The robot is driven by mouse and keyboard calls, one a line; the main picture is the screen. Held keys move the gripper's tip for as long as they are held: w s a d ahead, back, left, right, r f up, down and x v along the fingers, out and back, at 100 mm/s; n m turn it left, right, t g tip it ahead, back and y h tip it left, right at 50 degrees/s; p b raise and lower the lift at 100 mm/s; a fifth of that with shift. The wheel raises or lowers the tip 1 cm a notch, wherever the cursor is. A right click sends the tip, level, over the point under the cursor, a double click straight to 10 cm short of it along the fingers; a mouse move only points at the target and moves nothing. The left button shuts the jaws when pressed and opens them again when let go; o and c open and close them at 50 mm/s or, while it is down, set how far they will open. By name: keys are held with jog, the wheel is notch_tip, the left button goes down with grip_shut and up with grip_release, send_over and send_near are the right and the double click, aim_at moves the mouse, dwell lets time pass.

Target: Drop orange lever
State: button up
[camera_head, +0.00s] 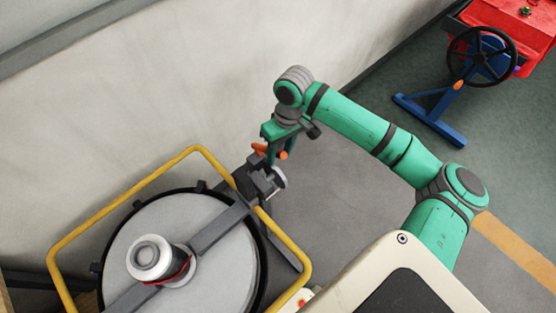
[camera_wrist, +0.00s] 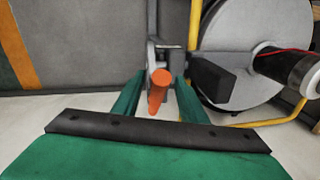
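The orange lever (camera_wrist: 158,90) stands between my two green fingers in the wrist view, its round end facing the camera. My gripper (camera_wrist: 158,92) is open, with a gap showing on each side of the lever. In the head view, my gripper (camera_head: 275,152) reaches down at the grey fitting on the yellow frame's right side. Orange parts of the lever (camera_head: 259,147) show on both sides of the fingers there. The fingers hide its middle.
A yellow tube frame (camera_head: 75,235) surrounds a round grey tank lid (camera_head: 205,235) with a dark crossbar and a white cylinder (camera_head: 150,257). A pale wall (camera_head: 150,100) stands close behind. A black handwheel (camera_head: 482,55) on a blue stand is at upper right. Grey floor (camera_head: 345,190) lies clear between.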

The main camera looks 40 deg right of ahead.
jog(key=shift+w+a+f, duration=0.1)
jog(key=shift+a+f, duration=0.1)
jog(key=shift+f, duration=0.95)
jog(key=shift+w+a+f, duration=0.1)
jog(key=shift+a+f, duration=0.05)
jog(key=shift+f, duration=0.95)
